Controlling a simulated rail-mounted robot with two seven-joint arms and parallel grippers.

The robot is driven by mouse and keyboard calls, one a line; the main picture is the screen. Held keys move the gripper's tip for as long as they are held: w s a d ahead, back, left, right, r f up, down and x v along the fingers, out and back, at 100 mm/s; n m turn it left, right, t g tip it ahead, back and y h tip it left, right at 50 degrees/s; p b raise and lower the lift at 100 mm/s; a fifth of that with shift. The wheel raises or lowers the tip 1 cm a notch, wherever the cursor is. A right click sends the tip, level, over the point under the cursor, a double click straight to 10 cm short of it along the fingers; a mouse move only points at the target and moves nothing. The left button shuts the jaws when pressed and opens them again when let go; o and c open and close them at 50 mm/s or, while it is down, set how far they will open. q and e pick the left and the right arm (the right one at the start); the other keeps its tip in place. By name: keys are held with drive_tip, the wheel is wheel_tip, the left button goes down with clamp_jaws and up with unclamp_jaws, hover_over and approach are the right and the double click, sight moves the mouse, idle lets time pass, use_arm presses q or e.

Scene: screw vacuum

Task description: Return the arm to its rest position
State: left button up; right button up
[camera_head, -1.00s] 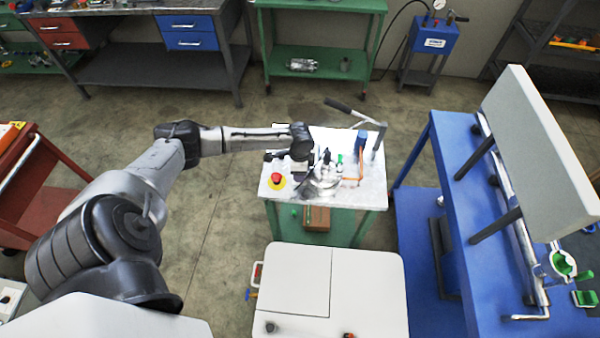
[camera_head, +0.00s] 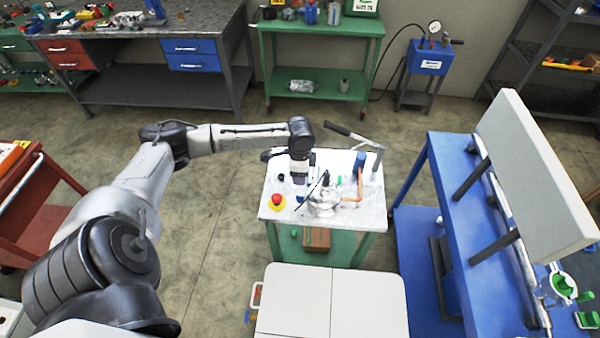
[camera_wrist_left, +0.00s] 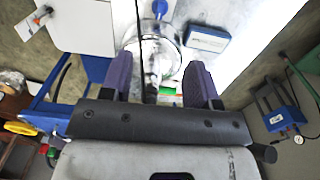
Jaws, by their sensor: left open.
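My left arm reaches in from the left. Its gripper (camera_head: 299,192) points down over the white-topped cart (camera_head: 374,205), beside the round, clear-looking vacuum vessel (camera_head: 323,206). In the left wrist view, the two purple fingers (camera_wrist_left: 158,62) stand apart with a clear gap. The vessel (camera_wrist_left: 170,58) shows beyond that gap, and nothing is seen held. A thin dark line crosses the view between the fingers; I cannot tell what it belongs to. My right gripper is not in view.
The cart also bears a red button (camera_head: 277,200), a long-handled lever (camera_head: 350,134) and a copper-coloured pipe (camera_head: 360,183). A blue bench (camera_head: 440,170) with a pale panel (camera_head: 530,175) stands right. A white cabinet (camera_head: 370,300) stands in front. Open floor lies left of the cart.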

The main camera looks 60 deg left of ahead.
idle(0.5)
use_arm(q)
drive_tip(key=w+d+r+t+y, duration=0.4)
drive_tip(key=w+r+t+y, duration=0.1)
drive_tip(key=r, duration=0.3)
drive_tip(key=s+d+r+t+h, duration=0.2)
drive_tip(key=s+d+t, duration=0.1)
drive_tip(key=d, duration=0.8)
drive_tip(key=s+d+f+n+g+h, duration=0.15)
drive_tip(key=s+d+f, duration=0.25)
drive_tip(key=s, duration=0.4)
drive_tip(key=s+d+f+n+g+h, duration=0.1)
drive_tip(key=s+d+f+n, duration=0.1)
drive_tip(key=s+d+f, duration=0.45)
drive_tip(key=s+d+f+n+g+h, duration=0.1)
drive_tip(key=s+d+f+n+g, duration=0.15)
drive_tip(key=s, duration=0.65)
wheel_tip(320, 180, up, 25)
drive_tip(key=m+p, duration=0.1)
drive_tip(key=p, duration=2.4)
drive_tip(key=shift+a+f+t, duration=0.15)
drive_tip(key=shift+a+t, duration=0.15)
drive_tip(key=shift+w, duration=0.1)
